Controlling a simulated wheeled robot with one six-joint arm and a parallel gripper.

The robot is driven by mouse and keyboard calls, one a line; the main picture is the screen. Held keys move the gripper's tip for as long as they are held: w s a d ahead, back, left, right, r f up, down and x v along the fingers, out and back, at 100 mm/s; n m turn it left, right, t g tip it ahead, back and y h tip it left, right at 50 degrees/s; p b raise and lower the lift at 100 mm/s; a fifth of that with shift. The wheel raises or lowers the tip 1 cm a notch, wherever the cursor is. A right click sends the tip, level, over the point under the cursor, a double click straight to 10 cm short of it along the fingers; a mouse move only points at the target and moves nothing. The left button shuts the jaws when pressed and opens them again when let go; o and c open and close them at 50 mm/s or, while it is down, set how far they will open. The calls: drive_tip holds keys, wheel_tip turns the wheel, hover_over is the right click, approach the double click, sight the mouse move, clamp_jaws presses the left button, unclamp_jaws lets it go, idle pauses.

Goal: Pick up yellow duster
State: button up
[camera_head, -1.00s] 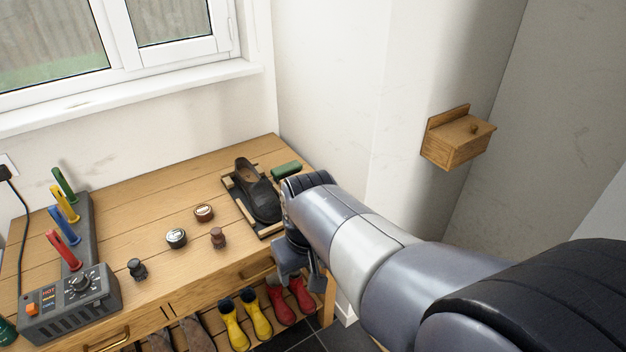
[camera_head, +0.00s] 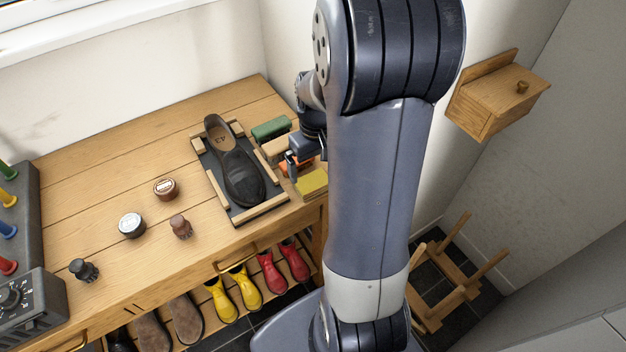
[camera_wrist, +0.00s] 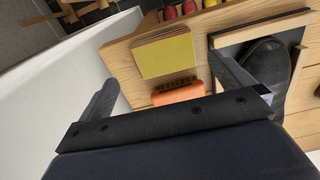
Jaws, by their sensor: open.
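The yellow duster (camera_head: 312,183) lies as a flat folded square at the bench's front right corner, beside the tray with the dark shoe. In the wrist view the duster (camera_wrist: 165,56) is fully in sight, beyond an orange brush (camera_wrist: 178,93). My gripper (camera_head: 291,166) is over the right end of the bench, just behind the duster and partly hidden by my arm. In the wrist view my gripper (camera_wrist: 168,88) is open, its two fingers wide apart with nothing held between them.
The shoe tray (camera_head: 262,211) is close on the duster's left. A green-topped brush (camera_head: 271,128) lies behind. Polish tins (camera_head: 132,225) stand further left. Wellies (camera_head: 270,272) stand below.

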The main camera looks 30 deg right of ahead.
sight(313, 181)
drive_tip(key=shift+w+a+f+p, duration=0.15)
drive_tip(key=shift+f+p, duration=0.05)
drive_tip(key=shift+f, duration=1.25)
drive_tip(key=shift+w+a+f+p, duration=0.1)
drive_tip(key=shift+w+f+p, duration=0.1)
drive_tip(key=shift+f, duration=1.2)
drive_tip(key=c, duration=0.9)
drive_tip(key=shift+o, duration=0.2)
drive_tip(key=shift+r, duration=0.15)
